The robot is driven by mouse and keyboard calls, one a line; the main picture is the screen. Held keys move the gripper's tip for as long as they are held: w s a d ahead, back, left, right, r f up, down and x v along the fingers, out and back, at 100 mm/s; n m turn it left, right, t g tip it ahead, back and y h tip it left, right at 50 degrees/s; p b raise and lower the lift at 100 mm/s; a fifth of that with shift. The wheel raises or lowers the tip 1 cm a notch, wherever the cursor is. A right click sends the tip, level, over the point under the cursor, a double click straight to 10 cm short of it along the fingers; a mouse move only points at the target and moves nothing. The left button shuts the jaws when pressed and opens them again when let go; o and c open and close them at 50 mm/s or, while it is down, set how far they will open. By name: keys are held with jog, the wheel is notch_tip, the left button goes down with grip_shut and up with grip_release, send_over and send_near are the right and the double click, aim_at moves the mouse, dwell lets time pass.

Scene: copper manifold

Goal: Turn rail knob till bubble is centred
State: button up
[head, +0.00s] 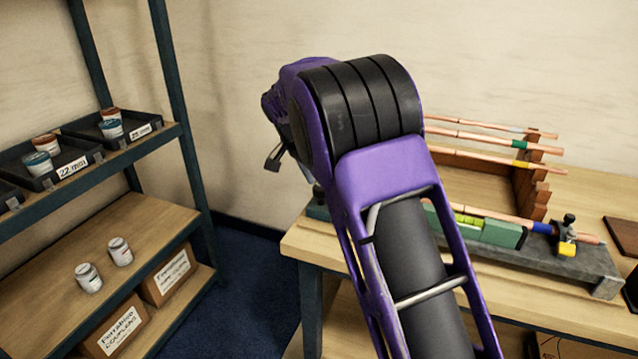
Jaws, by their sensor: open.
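A green spirit level (501,233) with a yellow-green vial (468,220) lies along the grey rail (590,268) on the workbench. The bubble is too small to make out. A black knob (569,219) stands above a yellow block (567,248) near the rail's right end; I cannot tell whether it is the rail knob. My purple arm hides the rail's left part. My gripper (274,160) shows only in part behind the arm, open, left of the bench and apart from the knob and level. Nothing shows in its visible finger.
Copper pipes (490,153) with coloured bands rest on a wooden rack (533,190) at the back of the bench (300,243). A copper pipe (510,218) runs along the rail. Shelving (150,215) with trays, jars and boxes stands at left. Blue floor (255,270) is clear between.

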jog(key=p+v, duration=0.2)
jog(key=v, duration=1.4)
jog(key=shift+r, duration=0.35)
jog(key=shift+s+a, duration=0.1)
jog(key=shift+s, duration=0.05)
